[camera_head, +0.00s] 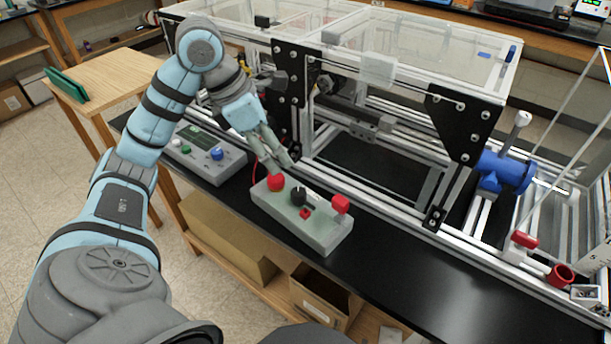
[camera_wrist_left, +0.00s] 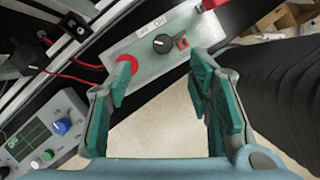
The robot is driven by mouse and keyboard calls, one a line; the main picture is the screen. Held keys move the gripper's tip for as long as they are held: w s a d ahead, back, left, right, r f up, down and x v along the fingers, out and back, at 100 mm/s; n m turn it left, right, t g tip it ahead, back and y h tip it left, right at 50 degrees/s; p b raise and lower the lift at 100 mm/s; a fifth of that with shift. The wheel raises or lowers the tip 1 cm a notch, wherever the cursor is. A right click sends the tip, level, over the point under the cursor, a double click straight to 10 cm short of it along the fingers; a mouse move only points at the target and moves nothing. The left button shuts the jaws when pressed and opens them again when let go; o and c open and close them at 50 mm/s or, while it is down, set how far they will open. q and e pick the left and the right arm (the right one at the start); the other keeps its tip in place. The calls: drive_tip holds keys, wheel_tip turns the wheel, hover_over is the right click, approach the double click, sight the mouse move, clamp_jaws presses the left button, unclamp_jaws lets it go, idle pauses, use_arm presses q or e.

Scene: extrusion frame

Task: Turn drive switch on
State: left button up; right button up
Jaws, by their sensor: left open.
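The drive switch is a black rotary knob (camera_head: 298,196) on a pale grey control box (camera_head: 325,236) on the black bench. In the left wrist view the knob (camera_wrist_left: 163,44) has a white mark and sits beside an OFF/ON label (camera_wrist_left: 150,28). I cannot tell for sure which word the mark points at. My left gripper (camera_head: 281,158) is open and empty, just above the box's back left part. In the left wrist view its fingers (camera_wrist_left: 163,78) stand apart, with the knob showing beyond the gap between them. My right gripper is not in view.
A red button (camera_head: 276,182), a small red square (camera_head: 305,213) and a red-topped part (camera_head: 341,204) share the box. A metering unit (camera_head: 206,158) with knobs stands to the left. The extrusion frame (camera_head: 470,130) rises behind. The bench in front right is clear.

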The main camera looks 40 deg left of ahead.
use_arm(q)
drive_tip(key=b, duration=0.3)
approach(298, 191)
wheel_tip(298, 191, down, 3)
drive_tip(key=x, duration=0.4)
drive_tip(key=w+b+x, duration=0.1)
drive_tip(key=x, duration=0.1)
drive_tip(key=shift+d+r, duration=0.15)
drive_tip(key=shift+d, duration=0.15)
drive_tip(key=shift+s+r, duration=0.1)
drive_tip(key=shift+s, duration=0.1)
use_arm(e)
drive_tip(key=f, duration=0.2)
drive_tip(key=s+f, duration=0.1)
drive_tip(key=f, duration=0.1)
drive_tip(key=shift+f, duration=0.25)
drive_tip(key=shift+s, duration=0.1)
use_arm(q)
clamp_jaws()
